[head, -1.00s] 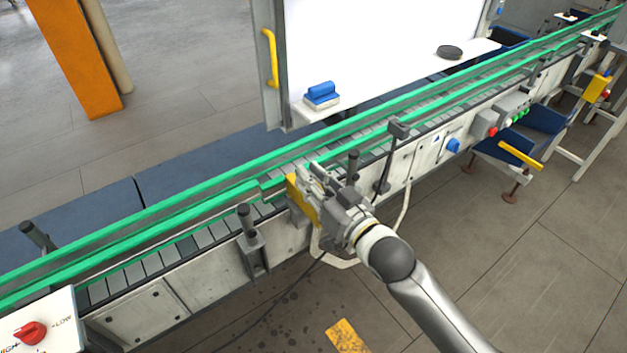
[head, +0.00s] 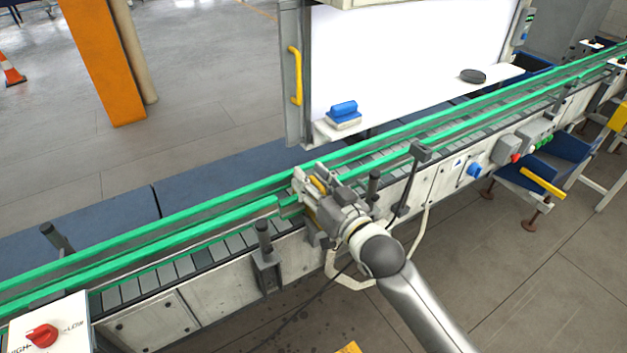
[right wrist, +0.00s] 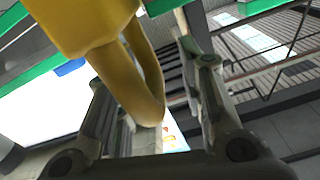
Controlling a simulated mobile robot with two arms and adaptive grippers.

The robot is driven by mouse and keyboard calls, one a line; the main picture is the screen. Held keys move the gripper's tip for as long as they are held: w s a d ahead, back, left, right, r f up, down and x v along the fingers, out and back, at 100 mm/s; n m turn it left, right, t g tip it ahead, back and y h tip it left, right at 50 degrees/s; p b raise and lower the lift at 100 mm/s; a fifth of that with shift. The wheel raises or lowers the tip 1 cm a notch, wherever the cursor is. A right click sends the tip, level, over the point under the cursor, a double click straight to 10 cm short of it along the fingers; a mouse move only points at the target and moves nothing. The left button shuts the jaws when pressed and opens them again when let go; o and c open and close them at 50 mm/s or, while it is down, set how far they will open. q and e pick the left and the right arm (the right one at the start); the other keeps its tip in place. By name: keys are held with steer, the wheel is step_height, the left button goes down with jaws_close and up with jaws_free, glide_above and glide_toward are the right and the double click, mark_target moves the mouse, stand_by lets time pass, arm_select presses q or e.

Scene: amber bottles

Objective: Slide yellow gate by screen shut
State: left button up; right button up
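The yellow gate (head: 318,184) is at the conveyor, in front of the white screen (head: 400,60), mostly hidden behind my right gripper in the head view. My right gripper (head: 308,180) is at the gate, over the conveyor's near green rail. In the right wrist view, the gate's yellow looped part (right wrist: 145,80) reaches down between the two fingers of my right gripper (right wrist: 155,105). The fingers stand apart, with a gap showing beside the right finger. Contact with the left finger is unclear. My left gripper is not in view.
The conveyor (head: 200,250) runs diagonally between green rails. Dark posts (head: 263,240) and a sensor bracket (head: 420,152) stand along its near side. A blue-handled block (head: 344,113) and a dark disc (head: 473,76) rest on the screen's ledge. A red dial (head: 42,335) is at lower left.

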steer(key=shift+d, duration=0.2)
steer(key=shift+s+d, duration=0.2)
steer(key=v, duration=1.1)
steer(key=shift+s, duration=0.25)
steer(key=shift+w+f, duration=0.1)
steer(key=shift+f, duration=0.05)
